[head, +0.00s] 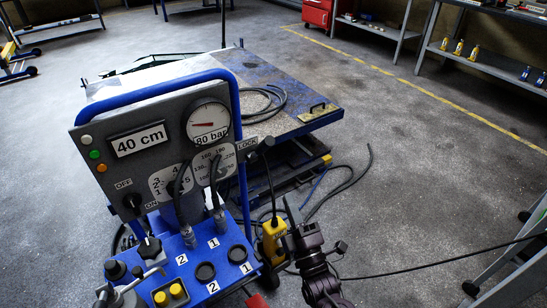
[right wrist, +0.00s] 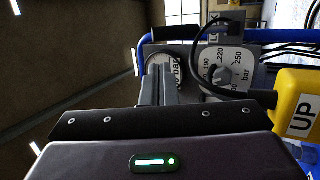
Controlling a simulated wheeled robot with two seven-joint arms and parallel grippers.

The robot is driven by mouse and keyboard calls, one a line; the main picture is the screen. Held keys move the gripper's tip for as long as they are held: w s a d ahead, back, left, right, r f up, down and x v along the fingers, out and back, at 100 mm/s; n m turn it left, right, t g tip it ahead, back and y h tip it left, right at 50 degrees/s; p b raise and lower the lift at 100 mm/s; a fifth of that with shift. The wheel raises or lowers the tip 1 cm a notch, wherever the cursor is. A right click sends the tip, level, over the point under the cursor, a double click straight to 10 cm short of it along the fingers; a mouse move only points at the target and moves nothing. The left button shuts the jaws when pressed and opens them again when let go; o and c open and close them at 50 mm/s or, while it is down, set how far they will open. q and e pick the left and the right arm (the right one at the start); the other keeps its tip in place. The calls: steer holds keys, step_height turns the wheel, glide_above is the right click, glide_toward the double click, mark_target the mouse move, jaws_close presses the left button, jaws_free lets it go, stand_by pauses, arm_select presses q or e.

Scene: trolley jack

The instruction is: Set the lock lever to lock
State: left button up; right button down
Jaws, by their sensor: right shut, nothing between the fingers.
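The control panel (head: 150,160) stands on a blue trolley, with the word LOCK (head: 247,143) at its right edge. A dark lever with a round black knob (head: 267,144) sticks out beside that word; I take it for the lock lever, and its exact setting is unclear. My right gripper (head: 291,207) is below and to the right of the knob, apart from it, beside the yellow pendant (head: 273,240). In the right wrist view the fingers (right wrist: 158,84) are together and empty in front of the panel's dials. My left gripper is not in view.
The yellow pendant also shows in the right wrist view (right wrist: 298,118), close on the right, marked UP. A blue lift table (head: 290,90) with hoses stands behind the panel. Black cables (head: 345,185) trail on the floor. Open floor (head: 420,180) lies to the right.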

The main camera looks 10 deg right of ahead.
steer(key=p, duration=0.2)
glide_toward(265, 140)
steer(key=w, duration=0.2)
steer(key=w+r, duration=0.1)
steer(key=w, duration=0.2)
steer(key=shift+w+r, duration=0.1)
steer(key=shift+w, duration=0.05)
steer(key=w+r+g+p, duration=0.1)
steer(key=r+p, duration=0.1)
steer(key=p, duration=0.2)
steer(key=w+a+r+g+p, duration=0.1)
steer(key=w+r+p, duration=0.1)
steer(key=p, duration=0.2)
steer(key=shift+n, duration=0.4)
steer(key=shift+w+a+g+b, duration=0.2)
steer(key=shift+w+g+b, duration=0.1)
steer(key=shift+w, duration=0.05)
steer(key=shift+r, duration=0.15)
steer(key=shift+d, duration=0.1)
